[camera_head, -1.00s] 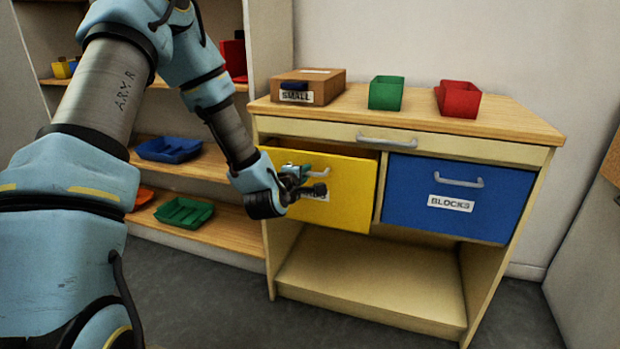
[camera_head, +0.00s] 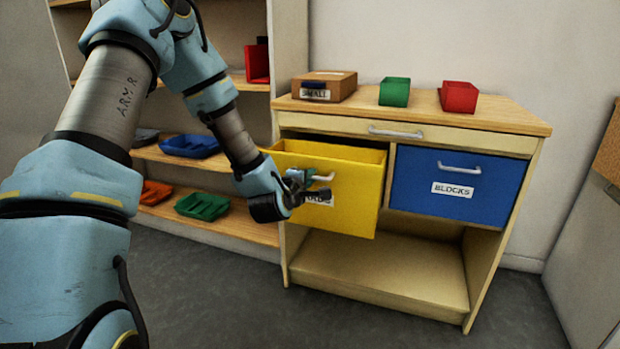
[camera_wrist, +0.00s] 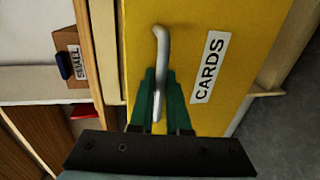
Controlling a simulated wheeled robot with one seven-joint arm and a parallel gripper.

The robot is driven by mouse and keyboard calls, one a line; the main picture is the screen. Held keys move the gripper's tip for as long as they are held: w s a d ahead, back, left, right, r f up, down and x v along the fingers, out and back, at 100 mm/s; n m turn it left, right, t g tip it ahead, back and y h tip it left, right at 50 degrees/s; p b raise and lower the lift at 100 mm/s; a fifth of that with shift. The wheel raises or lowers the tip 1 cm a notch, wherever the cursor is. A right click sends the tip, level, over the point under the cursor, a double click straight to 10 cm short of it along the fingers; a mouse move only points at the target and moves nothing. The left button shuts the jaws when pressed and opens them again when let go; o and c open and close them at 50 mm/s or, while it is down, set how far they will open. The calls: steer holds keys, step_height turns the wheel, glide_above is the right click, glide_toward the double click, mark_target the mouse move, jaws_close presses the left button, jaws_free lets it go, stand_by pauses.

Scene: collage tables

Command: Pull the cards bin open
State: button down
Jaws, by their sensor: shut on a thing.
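The yellow cards bin (camera_head: 350,205) is partly pulled out of the left bay of the wooden cabinet, and its open top shows. Its CARDS label (camera_wrist: 209,67) reads clearly in the wrist view and is partly hidden behind my gripper in the head view. My gripper (camera_head: 308,188) is at the bin's front, shut on the grey bar handle (camera_wrist: 162,50). In the wrist view the green fingers (camera_wrist: 160,103) lie on both sides of the handle.
The blue BLOCKS bin (camera_head: 425,183) sits in the right bay. A SMALL box (camera_head: 337,87), a green bin (camera_head: 395,92) and a red bin (camera_head: 459,97) stand on the cabinet top. Shelves with trays (camera_head: 202,206) stand at left. The floor in front is clear.

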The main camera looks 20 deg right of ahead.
steer(key=c, duration=0.9)
jaws_free()
steer(key=p+v, duration=0.4)
steer(key=v, duration=0.6)
steer(key=shift+s+a, duration=0.2)
steer(key=shift+s, duration=0.1)
